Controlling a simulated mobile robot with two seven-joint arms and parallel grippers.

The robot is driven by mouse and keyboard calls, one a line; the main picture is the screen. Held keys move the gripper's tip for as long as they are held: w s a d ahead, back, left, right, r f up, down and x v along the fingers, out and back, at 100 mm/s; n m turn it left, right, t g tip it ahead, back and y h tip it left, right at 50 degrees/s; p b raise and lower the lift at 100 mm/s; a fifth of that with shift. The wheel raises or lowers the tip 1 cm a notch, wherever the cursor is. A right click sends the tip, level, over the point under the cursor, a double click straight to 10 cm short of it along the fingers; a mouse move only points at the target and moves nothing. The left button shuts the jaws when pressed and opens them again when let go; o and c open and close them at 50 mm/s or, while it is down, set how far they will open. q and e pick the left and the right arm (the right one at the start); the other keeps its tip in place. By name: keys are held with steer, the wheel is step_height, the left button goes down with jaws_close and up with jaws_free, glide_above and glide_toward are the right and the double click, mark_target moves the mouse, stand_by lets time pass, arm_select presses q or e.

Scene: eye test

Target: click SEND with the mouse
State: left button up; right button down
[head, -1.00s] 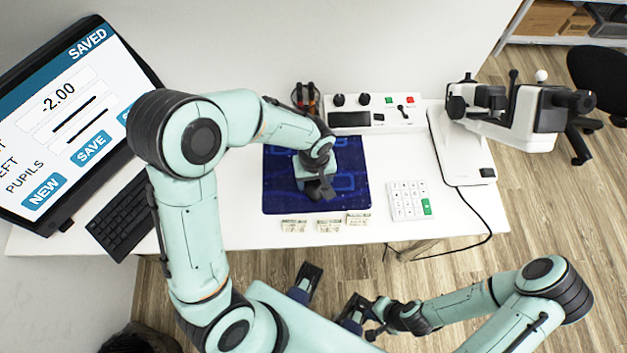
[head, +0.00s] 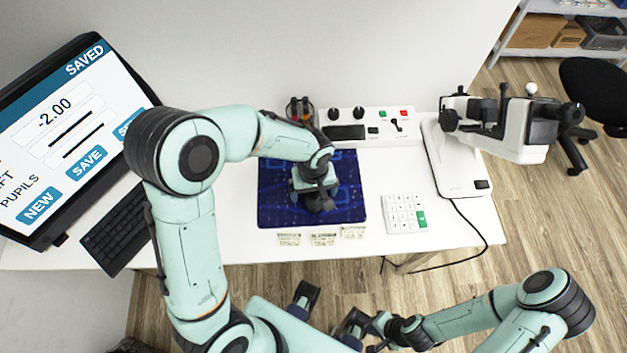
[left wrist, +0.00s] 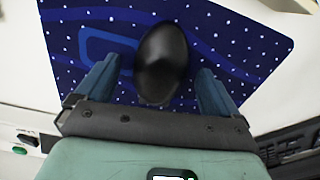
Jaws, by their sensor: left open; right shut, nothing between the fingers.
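The black mouse (left wrist: 161,63) lies on the blue patterned mat (head: 275,215). In the left wrist view it sits between the spread blue fingers of my left gripper (left wrist: 160,75), with gaps visible at both sides. In the head view my left gripper (head: 319,202) is low over the mat and hides most or all of the mouse. The tilted monitor (head: 60,125) shows SAVED, -2.00, and NEW and SAVE buttons. A third blue button (head: 127,124) beginning with S is partly covered by my left arm. My right gripper (head: 378,342) is shut and empty at the bottom, off the table.
A black keyboard (head: 112,232) lies left of the mat, a white keypad (head: 403,212) right of it. Several small labelled pieces (head: 322,239) line the front edge. A control box (head: 370,128) stands behind the mat, a white optical device (head: 455,165) at right, with a cable hanging.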

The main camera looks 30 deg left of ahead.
mark_target(314, 193)
arm_select(q)
step_height(314, 193, up, 13)
steer(key=p, duration=0.1)
steer(key=shift+f, duration=0.15)
stand_by(0.6)
